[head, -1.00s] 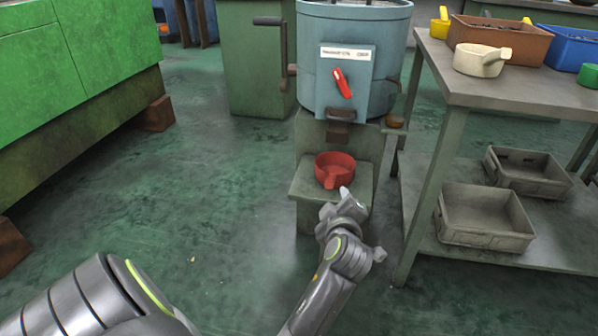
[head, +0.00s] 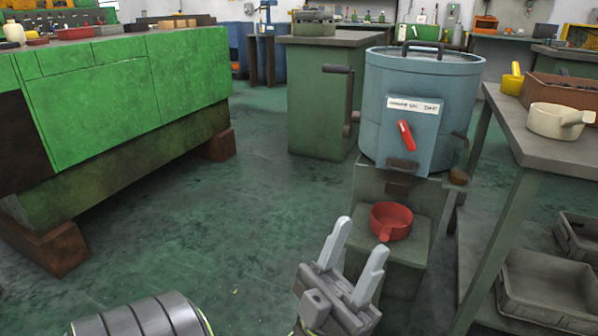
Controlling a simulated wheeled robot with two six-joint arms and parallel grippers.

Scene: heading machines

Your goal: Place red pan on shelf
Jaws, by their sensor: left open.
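The red pan (head: 391,220) sits upright on the grey-green step (head: 400,251) below the blue drum machine (head: 419,95), its short handle pointing toward me. My left gripper (head: 360,242) is open and empty, its two pale fingers pointing up and away from me. In the picture it lies just to the left of and below the pan, apart from it. The grey metal shelf table (head: 555,155) stands at the right, with a cream pan (head: 558,121) on its top. My right gripper is not in view.
Grey crates (head: 548,290) lie on the table's lower shelf. A brown bin (head: 565,92) and a yellow pan (head: 512,80) stand on its top. A green cabinet (head: 130,95) stands at the left. The floor between is clear.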

